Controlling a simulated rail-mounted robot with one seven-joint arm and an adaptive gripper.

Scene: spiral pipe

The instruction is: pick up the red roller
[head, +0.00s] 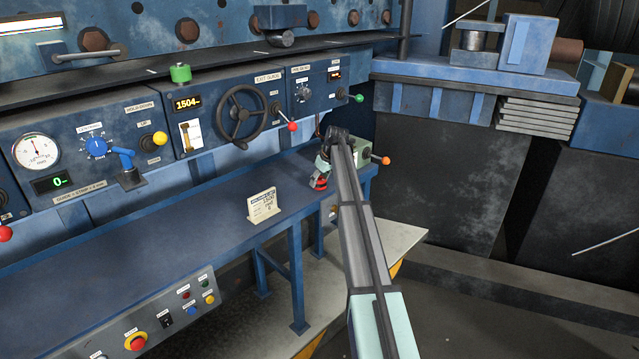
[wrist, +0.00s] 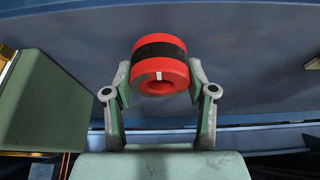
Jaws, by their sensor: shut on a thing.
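The red roller (wrist: 161,66) is a short red cylinder with a black band around its middle and a round hole in its near end. It sits between the fingers of my gripper (wrist: 160,84) in the wrist view, with a fingertip against each side. In the head view the roller (head: 319,182) shows small at the right end of the blue bench, partly hidden by my gripper (head: 318,176). My gripper is shut on it. I cannot tell whether the roller touches the bench top.
A white sign card (head: 263,206) stands on the blue bench (head: 150,240). Behind it is a control panel with a black handwheel (head: 241,114), a red-knobbed lever (head: 292,126) and a gauge (head: 37,152). An orange-knobbed lever (head: 385,160) is close to my arm. The bench's left part is clear.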

